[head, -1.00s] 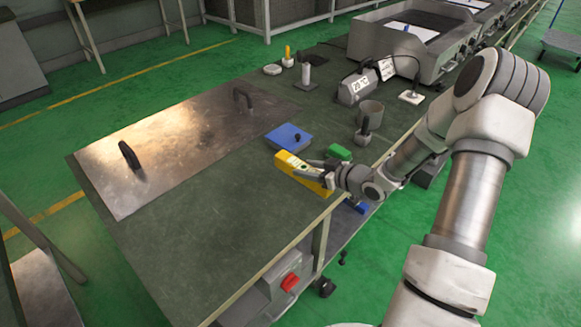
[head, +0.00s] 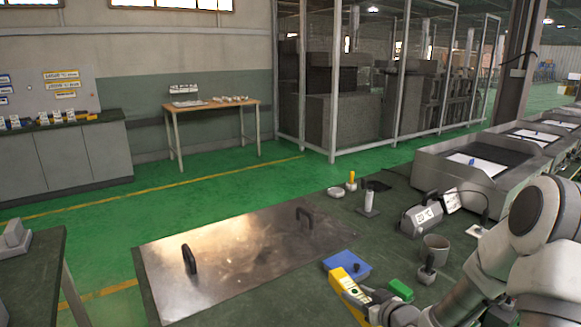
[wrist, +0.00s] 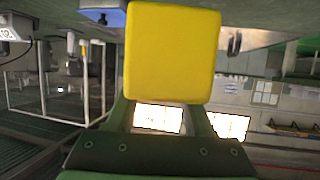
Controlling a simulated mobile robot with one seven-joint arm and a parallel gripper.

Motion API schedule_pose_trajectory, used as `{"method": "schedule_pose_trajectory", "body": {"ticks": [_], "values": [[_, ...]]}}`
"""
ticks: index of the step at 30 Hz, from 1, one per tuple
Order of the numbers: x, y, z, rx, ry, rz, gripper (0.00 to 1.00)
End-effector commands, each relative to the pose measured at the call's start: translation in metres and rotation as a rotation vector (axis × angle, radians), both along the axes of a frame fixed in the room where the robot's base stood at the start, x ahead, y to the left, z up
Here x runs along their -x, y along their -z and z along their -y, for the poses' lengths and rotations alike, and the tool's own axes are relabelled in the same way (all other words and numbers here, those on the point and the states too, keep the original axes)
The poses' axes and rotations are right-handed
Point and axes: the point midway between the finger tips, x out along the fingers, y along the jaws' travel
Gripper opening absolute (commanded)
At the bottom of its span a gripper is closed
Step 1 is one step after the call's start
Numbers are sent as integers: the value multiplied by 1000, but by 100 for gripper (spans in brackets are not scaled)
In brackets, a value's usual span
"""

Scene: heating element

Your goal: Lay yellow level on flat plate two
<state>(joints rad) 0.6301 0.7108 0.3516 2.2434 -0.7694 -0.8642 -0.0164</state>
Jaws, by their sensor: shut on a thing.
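The yellow level (head: 348,287) is held in my gripper (head: 374,302), near the blue box and the green block. My gripper is shut on it. In the wrist view, one yellow end of the level (wrist: 173,50) fills the upper middle and hides much behind it. A large shiny metal plate (head: 240,262) with two black handles lies on the dark table, left of my gripper. Nothing rests on its bare surface. I cannot tell from any label whether this is flat plate two.
Beside the level are a blue box (head: 340,263) with a black knob and a green block (head: 400,290). A grey cup (head: 434,248), a grey device (head: 422,219) and a white cylinder (head: 369,203) stand farther back. Grey trays (head: 485,165) line the back right.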

Motion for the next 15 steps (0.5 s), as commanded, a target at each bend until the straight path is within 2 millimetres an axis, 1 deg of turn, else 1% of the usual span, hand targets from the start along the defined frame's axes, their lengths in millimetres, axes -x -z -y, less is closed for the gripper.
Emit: {"method": "schedule_pose_trajectory", "body": {"ticks": [1, 8, 15], "values": [[0, -2, -7, 0, 18, 1, 0], [1, -5, -24, 0, 140, 1, 0], [15, -2, -35, 0, 288, 0, 0]]}}
